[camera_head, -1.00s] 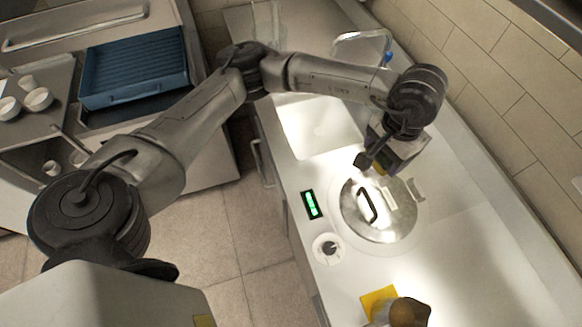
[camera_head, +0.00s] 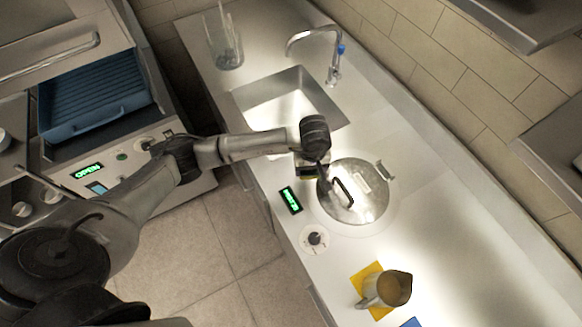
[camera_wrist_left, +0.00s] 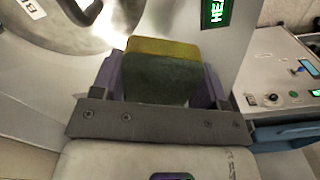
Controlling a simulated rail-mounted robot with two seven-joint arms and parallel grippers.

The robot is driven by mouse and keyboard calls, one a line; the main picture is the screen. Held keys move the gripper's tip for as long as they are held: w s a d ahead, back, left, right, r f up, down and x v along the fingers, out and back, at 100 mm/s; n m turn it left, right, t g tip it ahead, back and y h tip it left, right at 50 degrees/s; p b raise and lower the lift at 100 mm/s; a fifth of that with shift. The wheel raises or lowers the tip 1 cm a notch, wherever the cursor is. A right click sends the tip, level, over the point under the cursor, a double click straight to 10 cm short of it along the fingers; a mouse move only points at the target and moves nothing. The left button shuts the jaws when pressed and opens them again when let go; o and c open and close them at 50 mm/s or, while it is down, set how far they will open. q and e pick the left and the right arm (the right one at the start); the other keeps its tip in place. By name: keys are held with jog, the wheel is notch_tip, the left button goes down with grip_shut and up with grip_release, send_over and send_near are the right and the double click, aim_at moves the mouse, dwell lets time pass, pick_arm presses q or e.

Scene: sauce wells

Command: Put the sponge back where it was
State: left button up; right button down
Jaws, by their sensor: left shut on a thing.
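My left gripper (camera_head: 316,180) is shut on the sponge (camera_wrist_left: 160,77), which has a yellow layer and a dark green layer. In the left wrist view the sponge sits between the two purple fingers. I cannot tell whether the sponge touches the counter (camera_head: 262,180). My right gripper is not in view.
The sink (camera_head: 285,90) with its tap (camera_head: 335,65) lies behind the gripper. A lit green display (camera_head: 290,200) and a knob (camera_head: 314,239) are in front. A metal jug (camera_head: 392,289) stands on a yellow mat (camera_head: 366,274). A glass container (camera_head: 226,45) stands at the back.

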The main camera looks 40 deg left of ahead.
pick_arm(q)
jog(key=b, duration=0.2)
send_over(291, 172)
notch_tip(291, 172, down, 4)
jog(key=shift+f, duration=0.15)
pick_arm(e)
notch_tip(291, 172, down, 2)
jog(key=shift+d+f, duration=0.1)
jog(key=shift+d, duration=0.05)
pick_arm(q)
jog(key=shift+f+b, duration=1)
jog(key=shift+f, duration=1)
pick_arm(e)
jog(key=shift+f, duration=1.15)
pick_arm(q)
jog(key=shift+r, duration=0.1)
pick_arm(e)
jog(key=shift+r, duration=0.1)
pick_arm(q)
jog(key=o, duration=1)
jog(key=shift+c, duration=0.2)
